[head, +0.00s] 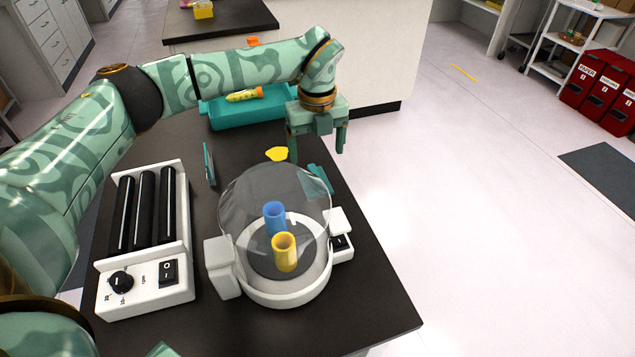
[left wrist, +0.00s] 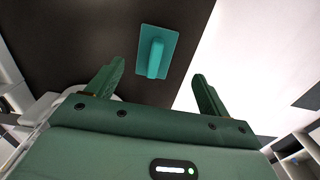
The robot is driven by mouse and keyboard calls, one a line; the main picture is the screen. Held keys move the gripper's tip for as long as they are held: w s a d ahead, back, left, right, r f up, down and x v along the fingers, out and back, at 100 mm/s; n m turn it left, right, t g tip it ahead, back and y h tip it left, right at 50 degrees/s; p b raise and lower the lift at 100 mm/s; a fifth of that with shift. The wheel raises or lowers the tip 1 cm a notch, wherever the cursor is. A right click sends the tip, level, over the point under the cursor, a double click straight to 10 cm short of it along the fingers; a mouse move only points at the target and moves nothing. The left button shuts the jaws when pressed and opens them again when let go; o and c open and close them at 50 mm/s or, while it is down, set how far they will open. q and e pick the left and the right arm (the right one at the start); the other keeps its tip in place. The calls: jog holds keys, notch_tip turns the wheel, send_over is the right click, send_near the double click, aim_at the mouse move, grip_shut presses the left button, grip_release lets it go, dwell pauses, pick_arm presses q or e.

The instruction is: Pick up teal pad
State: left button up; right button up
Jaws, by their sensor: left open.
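The teal pad (left wrist: 157,50) lies on the dark table top, a flat square with a raised grip bar, seen between and beyond the fingers in the left wrist view. In the head view the teal pad (head: 320,180) shows behind the clear dome's right side, near the table's right edge. My left gripper (head: 318,148) is open and empty above the table, beyond the pad and apart from it. Its fingers also show in the left wrist view (left wrist: 160,85). My right gripper does not show.
A clear-domed device (head: 285,292) holding a blue tube (head: 274,216) and a yellow tube (head: 285,253) stands in front. A white roller machine (head: 145,290) is at left. A teal tray (head: 225,112) lies behind, with a yellow piece (head: 277,153) nearer.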

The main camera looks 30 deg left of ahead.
pick_arm(q)
jog(key=shift+f, duration=0.85)
jog(key=f+b, duration=0.2)
jog(key=f, duration=0.1)
jog(key=f+b, duration=0.1)
jog(key=shift+s+a+f, duration=0.25)
jog(key=shift+f, duration=0.5)
jog(key=shift+r, duration=0.15)
jog(key=c, duration=1.1)
